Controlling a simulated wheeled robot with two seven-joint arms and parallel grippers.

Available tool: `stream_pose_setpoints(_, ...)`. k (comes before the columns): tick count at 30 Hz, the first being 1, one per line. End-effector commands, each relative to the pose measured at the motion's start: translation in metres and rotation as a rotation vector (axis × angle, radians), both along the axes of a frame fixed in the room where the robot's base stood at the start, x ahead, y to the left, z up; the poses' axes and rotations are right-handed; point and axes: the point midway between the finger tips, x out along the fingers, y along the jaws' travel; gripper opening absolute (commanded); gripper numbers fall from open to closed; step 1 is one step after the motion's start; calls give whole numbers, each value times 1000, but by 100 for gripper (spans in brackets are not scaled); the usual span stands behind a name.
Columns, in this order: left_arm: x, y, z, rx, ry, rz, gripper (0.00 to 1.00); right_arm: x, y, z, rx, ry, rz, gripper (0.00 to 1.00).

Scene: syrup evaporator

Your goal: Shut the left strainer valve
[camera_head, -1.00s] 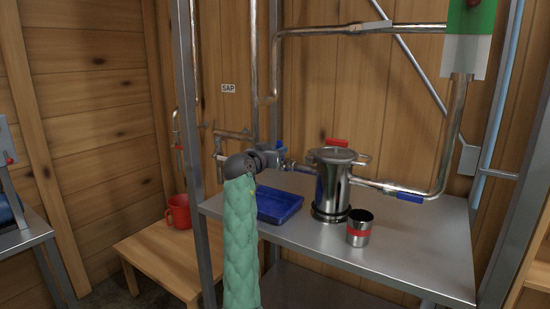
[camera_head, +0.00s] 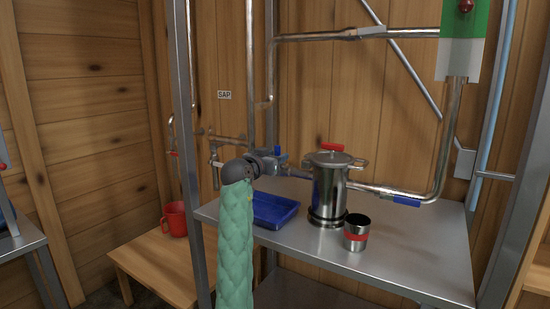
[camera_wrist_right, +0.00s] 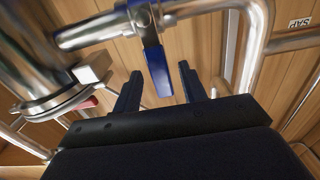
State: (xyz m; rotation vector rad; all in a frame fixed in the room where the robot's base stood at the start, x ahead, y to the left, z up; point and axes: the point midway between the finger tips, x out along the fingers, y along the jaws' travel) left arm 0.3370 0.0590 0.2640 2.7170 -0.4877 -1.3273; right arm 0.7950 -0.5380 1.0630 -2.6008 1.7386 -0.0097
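The metal strainer (camera_head: 329,190) with a red-knobbed lid stands on the steel shelf, with a pipe on each side. The left strainer valve has a blue lever (camera_wrist_right: 158,70), which hangs from the pipe across the line of that pipe in the right wrist view. My right gripper (camera_head: 282,162) is at this valve, left of the strainer. In the wrist view its dark fingers (camera_wrist_right: 160,88) are apart, with the lever's lower end between them; I cannot tell whether they touch it. In the head view the gripper partly hides the valve. My left gripper is not in view.
A blue tray (camera_head: 272,212) lies below the valve. A steel cup with a red band (camera_head: 356,234) stands before the strainer. The right pipe's valve has a blue handle (camera_head: 404,200). A red mug (camera_head: 175,219) stands on a wooden table (camera_head: 140,262). A shelf post (camera_head: 186,120) rises at left.

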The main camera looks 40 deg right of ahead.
Motion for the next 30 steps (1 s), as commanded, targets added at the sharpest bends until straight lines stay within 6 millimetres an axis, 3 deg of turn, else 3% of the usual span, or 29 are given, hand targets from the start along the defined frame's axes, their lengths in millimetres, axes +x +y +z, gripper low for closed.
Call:
stream_pose_setpoints(8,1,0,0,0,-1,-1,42,-2,6,1,-1,0,1,42)
stream_pose_setpoints(21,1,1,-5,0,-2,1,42,-25,62,-1,1,0,1,42)
stream_pose_setpoints(30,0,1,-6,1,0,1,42,-30,72,0,-1,0,0,42)
